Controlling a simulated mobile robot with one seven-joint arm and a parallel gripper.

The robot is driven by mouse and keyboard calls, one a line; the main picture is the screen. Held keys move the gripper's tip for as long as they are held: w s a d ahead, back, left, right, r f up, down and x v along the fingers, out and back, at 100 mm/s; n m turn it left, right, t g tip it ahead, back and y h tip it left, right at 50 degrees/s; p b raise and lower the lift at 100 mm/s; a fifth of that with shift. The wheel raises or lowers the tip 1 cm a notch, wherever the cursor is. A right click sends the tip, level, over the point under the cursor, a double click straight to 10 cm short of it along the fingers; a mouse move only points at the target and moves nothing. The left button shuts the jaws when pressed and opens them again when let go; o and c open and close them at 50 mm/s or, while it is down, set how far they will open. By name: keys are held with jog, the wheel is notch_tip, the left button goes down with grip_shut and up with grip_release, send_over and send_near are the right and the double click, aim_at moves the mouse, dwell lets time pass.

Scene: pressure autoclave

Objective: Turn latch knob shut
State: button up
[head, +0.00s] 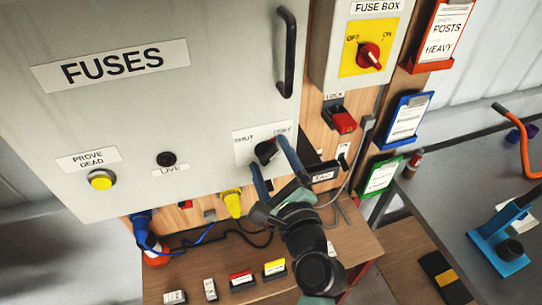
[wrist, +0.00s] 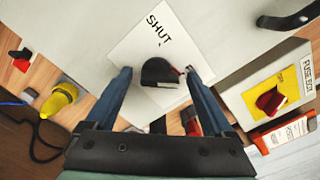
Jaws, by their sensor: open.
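The latch knob (head: 265,150) is dark with a pale and red end. It sits on a white label plate (head: 242,153) at the lower right of the grey cabinet door marked FUSES. SHUT is printed at the plate's left; the word at its right is partly hidden by a finger. My gripper (head: 268,158) is open, one finger on each side of the knob. In the wrist view the knob (wrist: 158,73) lies between the fingertips, with a gap at the left finger. The right finger is very close to its pale-red end; I cannot tell whether they touch.
A black door handle (head: 287,52) stands above right of the knob. A fuse box with a red switch (head: 370,56) and a red lock (head: 343,121) are to the right. A yellow plug (head: 232,203) and cables hang below the door, above a wooden bench (head: 195,262).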

jog(key=c, duration=1.3)
jog(key=shift+c, duration=0.2)
jog(key=shift+n, duration=0.3)
jog(key=n+b, duration=0.7)
jog(key=n, duration=0.2)
jog(key=shift+a, duration=0.15)
jog(key=n+b, duration=0.3)
jog(key=n, duration=0.1)
jog(key=shift+f+b, duration=0.1)
jog(key=shift+b, duration=0.25)
jog(key=shift+s+a+n+b, duration=0.1)
jog(key=shift+n+b, duration=1.3)
jog(key=shift+n, duration=0.7)
jog(key=shift+r, duration=0.2)
